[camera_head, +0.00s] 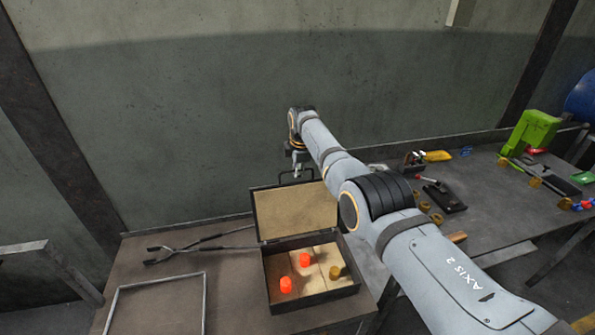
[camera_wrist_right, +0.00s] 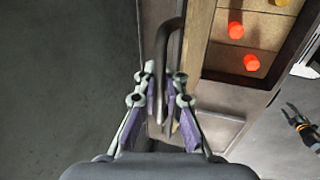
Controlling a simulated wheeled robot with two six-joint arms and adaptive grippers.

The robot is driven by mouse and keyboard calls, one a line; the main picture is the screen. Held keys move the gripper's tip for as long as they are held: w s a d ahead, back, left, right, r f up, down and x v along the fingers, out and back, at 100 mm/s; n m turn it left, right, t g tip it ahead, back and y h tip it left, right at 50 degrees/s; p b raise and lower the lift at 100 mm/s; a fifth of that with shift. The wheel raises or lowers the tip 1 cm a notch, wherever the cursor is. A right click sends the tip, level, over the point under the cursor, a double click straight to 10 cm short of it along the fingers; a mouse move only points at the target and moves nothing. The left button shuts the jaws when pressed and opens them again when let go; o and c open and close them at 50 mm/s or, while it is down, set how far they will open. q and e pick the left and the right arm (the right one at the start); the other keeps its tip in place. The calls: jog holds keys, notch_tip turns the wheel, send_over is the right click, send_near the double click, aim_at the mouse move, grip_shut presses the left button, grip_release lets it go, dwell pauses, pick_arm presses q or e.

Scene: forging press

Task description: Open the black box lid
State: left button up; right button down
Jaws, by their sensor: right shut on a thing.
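The black box (camera_head: 312,305) stands on the left table with its lid (camera_head: 293,208) raised, its tan inner face showing. Inside the box lie two glowing orange pieces (camera_head: 304,259) and a brass-coloured piece (camera_head: 335,272). My right gripper (camera_head: 298,162) is at the top edge of the lid, by the dark handle (camera_head: 296,172). In the right wrist view the gripper's fingers (camera_wrist_right: 164,82) are shut around the handle bar (camera_wrist_right: 161,45), and the orange pieces (camera_wrist_right: 236,31) show in the box to the right. My left gripper is not in view.
Long tongs (camera_head: 190,247) lie on the table left of the box, near a metal frame (camera_head: 158,283). The right-hand bench (camera_head: 490,205) carries several tools, small parts and a green object (camera_head: 532,133). A wall stands close behind the lid.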

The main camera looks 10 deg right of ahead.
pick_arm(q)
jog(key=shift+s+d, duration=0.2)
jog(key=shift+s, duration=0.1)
pick_arm(e)
jog(key=shift+w+r, duration=0.3)
jog(key=shift+r, duration=0.1)
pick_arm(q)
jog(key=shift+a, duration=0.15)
pick_arm(e)
jog(key=c, duration=1.5)
grip_release()
jog(key=shift+s, duration=0.1)
jog(key=shift+o, duration=0.3)
jog(key=shift+s+a, duration=0.1)
jog(key=shift+s, duration=0.1)
jog(key=shift+f, duration=0.15)
jog(key=shift+r, duration=0.4)
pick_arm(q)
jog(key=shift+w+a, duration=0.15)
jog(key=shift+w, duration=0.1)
pick_arm(e)
jog(key=v, duration=1.1)
jog(key=shift+s+r, duration=0.15)
jog(key=shift+s, duration=0.05)
